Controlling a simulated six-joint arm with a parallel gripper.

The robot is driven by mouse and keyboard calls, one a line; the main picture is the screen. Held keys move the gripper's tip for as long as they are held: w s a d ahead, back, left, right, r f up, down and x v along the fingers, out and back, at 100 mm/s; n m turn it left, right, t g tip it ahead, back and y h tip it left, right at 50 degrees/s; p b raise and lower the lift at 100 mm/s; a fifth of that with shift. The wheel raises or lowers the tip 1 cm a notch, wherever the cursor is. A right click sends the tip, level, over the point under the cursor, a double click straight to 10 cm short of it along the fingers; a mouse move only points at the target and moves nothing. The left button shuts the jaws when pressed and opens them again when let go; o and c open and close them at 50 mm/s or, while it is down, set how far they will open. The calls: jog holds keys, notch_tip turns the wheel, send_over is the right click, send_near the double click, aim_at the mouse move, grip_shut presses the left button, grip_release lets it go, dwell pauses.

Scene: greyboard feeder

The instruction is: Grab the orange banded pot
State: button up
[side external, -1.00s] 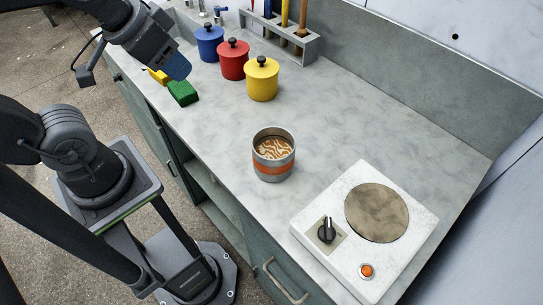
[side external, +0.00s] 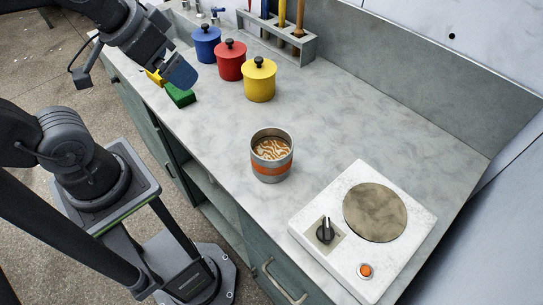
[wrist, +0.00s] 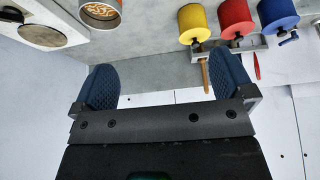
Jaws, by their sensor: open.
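The orange banded pot (side external: 271,167) is a grey metal can with an orange band, upright on the marbled counter and holding a brown and white patterned content. It also shows at the top edge of the wrist view (wrist: 101,12), partly cut off. My gripper (side external: 181,75) is at the upper left in the side view, above the green sponge and well away from the pot. In the wrist view its two blue pads (wrist: 160,88) stand wide apart with nothing between them.
A hot plate (side external: 325,253) with a black knob stands right of the pot. Blue (side external: 207,46), red (side external: 231,63) and yellow (side external: 260,82) lidded canisters stand at the back left. A tool rack (side external: 290,40) is behind them. A green sponge (side external: 181,97) lies at the counter's left edge. Counter around the pot is clear.

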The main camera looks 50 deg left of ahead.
jog(key=m+g, duration=0.6)
jog(key=m, duration=1.6)
send_over(271, 150)
jog(key=s+d, duration=0.3)
jog(key=shift+w+d+f, duration=0.1)
jog(key=shift+w+f, duration=0.05)
jog(key=shift+f, duration=9.9)
jog(key=shift+c, duration=0.5)
